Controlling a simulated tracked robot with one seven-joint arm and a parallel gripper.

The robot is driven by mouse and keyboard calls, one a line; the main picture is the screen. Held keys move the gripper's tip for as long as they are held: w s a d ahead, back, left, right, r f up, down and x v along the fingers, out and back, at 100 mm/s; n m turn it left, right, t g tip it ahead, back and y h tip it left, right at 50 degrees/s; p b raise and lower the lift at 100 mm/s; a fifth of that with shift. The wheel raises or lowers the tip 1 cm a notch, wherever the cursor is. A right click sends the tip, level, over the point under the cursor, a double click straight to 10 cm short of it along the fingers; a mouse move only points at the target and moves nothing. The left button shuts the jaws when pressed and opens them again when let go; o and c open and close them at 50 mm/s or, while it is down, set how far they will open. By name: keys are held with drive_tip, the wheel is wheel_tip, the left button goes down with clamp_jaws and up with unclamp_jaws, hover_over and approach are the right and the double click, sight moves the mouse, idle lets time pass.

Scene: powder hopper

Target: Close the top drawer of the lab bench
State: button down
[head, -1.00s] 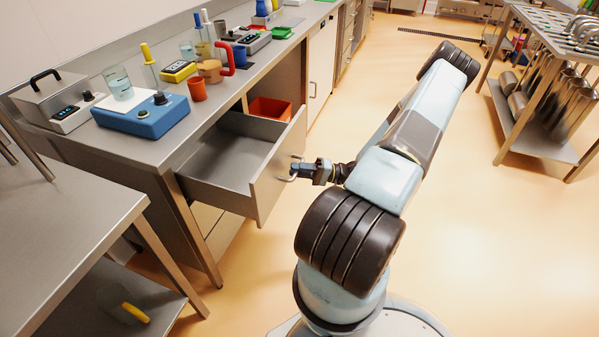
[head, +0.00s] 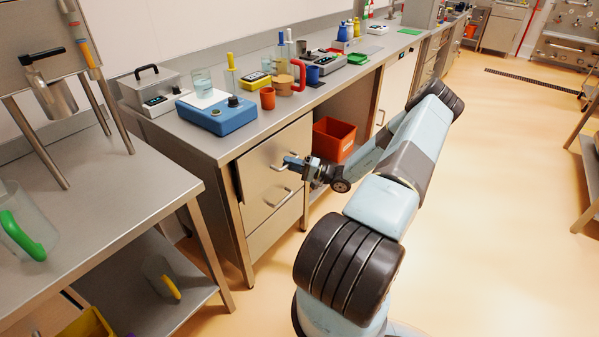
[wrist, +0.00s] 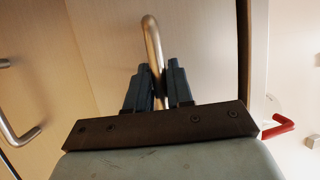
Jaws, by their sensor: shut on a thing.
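The top drawer (head: 258,170) of the lab bench (head: 225,150) has a pale front that stands nearly flush with the bench. A thin dark gap shows along its left edge, and its inside is hidden. The drawer front (wrist: 190,30) fills the background there.
A lower drawer handle (head: 279,199) sits below. An orange bin (head: 334,138) stands in the open bay to the right. A blue device (head: 215,115) and an orange cup (head: 267,98) stand on the bench top.

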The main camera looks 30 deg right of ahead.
sight(281, 159)
drive_tip(key=w, duration=0.1)
drive_tip(key=w+a, duration=0.1)
drive_tip(key=w, duration=0.1)
drive_tip(key=shift+w+f, duration=0.2)
drive_tip(key=shift+w, duration=0.05)
drive_tip(key=shift+w+a+r, duration=0.1)
drive_tip(key=shift+w+a, duration=0.1)
drive_tip(key=shift+w, duration=0.25)
drive_tip(key=c, duration=1.1)
unclamp_jaws()
drive_tip(key=shift+d, duration=0.1)
drive_tip(key=v, duration=1.3)
drive_tip(key=shift+s+d+f, duration=0.2)
drive_tip(key=shift+s+f, duration=0.05)
